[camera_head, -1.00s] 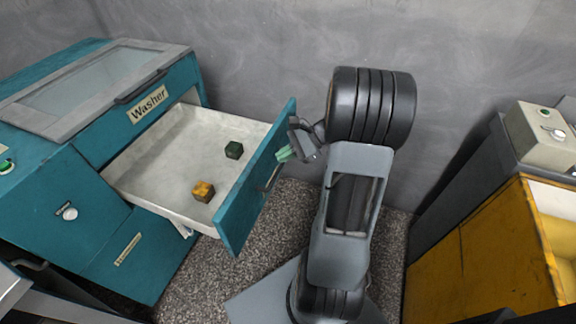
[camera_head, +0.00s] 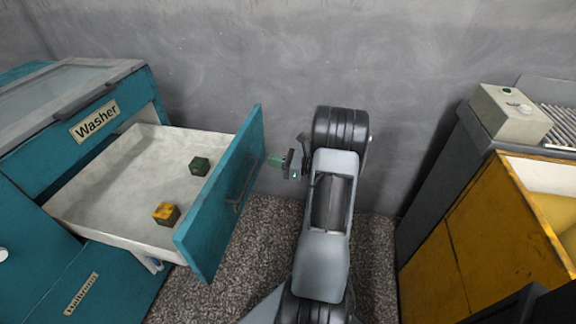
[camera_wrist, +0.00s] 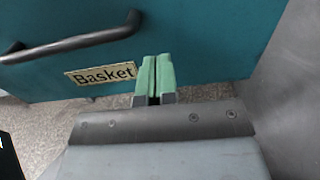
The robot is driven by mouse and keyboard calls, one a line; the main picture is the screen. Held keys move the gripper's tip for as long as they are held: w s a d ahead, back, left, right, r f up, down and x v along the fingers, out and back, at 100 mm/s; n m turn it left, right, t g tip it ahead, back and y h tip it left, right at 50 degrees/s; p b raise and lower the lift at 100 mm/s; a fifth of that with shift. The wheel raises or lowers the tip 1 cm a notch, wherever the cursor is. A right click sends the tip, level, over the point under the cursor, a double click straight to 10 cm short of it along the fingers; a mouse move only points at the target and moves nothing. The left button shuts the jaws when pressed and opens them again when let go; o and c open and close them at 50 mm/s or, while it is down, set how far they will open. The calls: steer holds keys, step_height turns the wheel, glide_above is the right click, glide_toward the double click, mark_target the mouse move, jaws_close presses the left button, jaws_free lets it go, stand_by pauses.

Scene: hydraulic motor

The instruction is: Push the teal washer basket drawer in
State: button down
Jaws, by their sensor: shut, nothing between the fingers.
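The teal washer (camera_head: 110,165) stands at the left of the head view. Its basket drawer (camera_head: 222,195) is pulled out, with a teal front panel and a handle (camera_head: 238,190). A dark green cube (camera_head: 200,166) and a yellow-brown cube (camera_head: 166,213) lie inside the drawer. My gripper (camera_head: 275,161) is shut and empty, its green fingertips pointing at the outer face of the drawer front. In the wrist view the fingertips (camera_wrist: 153,78) are right of the "Basket" label (camera_wrist: 101,74) and the dark handle (camera_wrist: 75,42). I cannot tell whether they touch the panel.
A yellow and grey machine (camera_head: 480,220) with a control box (camera_head: 508,113) stands at the right. A grey wall (camera_head: 400,70) is behind. Speckled floor (camera_head: 205,295) lies between the washer and my arm.

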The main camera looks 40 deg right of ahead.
steer(key=shift+b+x, duration=0.5)
steer(key=shift+x, duration=2.3)
